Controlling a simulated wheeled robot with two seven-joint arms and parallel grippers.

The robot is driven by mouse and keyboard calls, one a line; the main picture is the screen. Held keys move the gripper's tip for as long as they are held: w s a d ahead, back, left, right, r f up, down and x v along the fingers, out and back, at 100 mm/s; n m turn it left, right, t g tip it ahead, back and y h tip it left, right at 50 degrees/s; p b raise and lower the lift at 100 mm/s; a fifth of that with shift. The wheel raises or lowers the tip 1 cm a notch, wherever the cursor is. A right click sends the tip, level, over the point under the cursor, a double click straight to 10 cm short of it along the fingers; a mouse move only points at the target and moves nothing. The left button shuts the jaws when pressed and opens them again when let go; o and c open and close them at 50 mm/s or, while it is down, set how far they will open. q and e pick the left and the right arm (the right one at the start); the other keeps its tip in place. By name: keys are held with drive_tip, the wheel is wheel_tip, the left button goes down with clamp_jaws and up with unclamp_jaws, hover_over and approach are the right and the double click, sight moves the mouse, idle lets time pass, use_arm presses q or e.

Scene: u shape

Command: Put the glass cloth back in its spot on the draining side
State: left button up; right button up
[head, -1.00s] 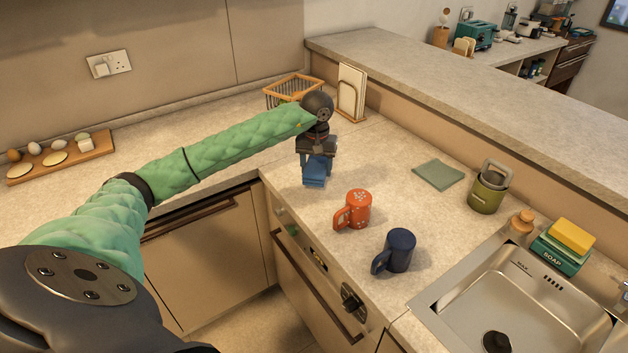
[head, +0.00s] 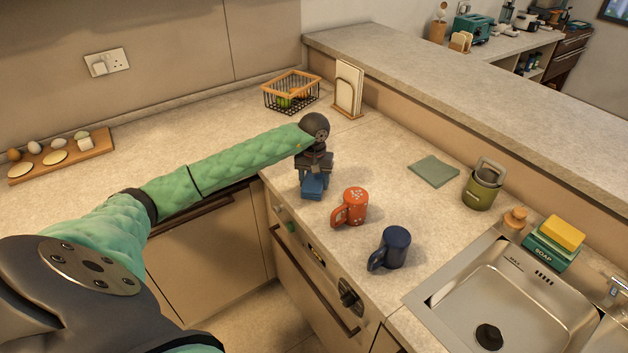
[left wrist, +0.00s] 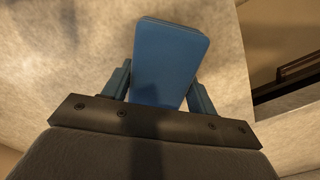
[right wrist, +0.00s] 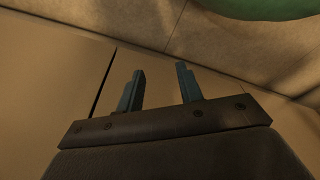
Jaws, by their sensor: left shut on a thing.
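A smooth blue folded piece, which looks like the glass cloth (head: 311,188), is held in my left gripper (head: 313,177) near the front edge of the counter, left of the orange mug. In the left wrist view the blue piece (left wrist: 170,58) sticks out between the two fingers. Whether it touches the counter I cannot tell. A flat grey-green square cloth (head: 433,171) lies on the counter to the right, near the raised ledge. My right gripper (right wrist: 160,70) is open and empty in the right wrist view, in front of beige panels.
An orange mug (head: 354,206) and a dark blue mug (head: 396,248) stand near the front edge. A green canister (head: 482,190), soap box (head: 552,250) and sink (head: 530,300) are at the right. A wire basket (head: 290,92) and board rack (head: 348,88) stand behind.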

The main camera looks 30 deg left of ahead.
sight(314, 179)
use_arm(q)
drive_tip(key=shift+f, duration=0.1)
use_arm(e)
drive_tip(key=shift+w+a+r, duration=0.1)
drive_tip(key=shift+r, duration=0.2)
use_arm(q)
drive_tip(key=o, duration=0.9)
drive_tip(key=shift+o, duration=0.2)
use_arm(e)
drive_tip(key=shift+s, duration=0.25)
drive_tip(key=shift+w+r, duration=0.1)
drive_tip(key=shift+w, duration=0.15)
use_arm(q)
drive_tip(key=shift+r, duration=0.4)
wheel_tip(314, 179, up, 12)
drive_tip(key=b, duration=0.5)
drive_tip(key=shift+f, duration=0.25)
use_arm(e)
drive_tip(key=w+a+r, duration=0.3)
drive_tip(key=r, duration=1)
drive_tip(key=shift+w+a+g, duration=0.15)
drive_tip(key=shift+a+g, duration=0.05)
drive_tip(key=shift+g, duration=0.1)
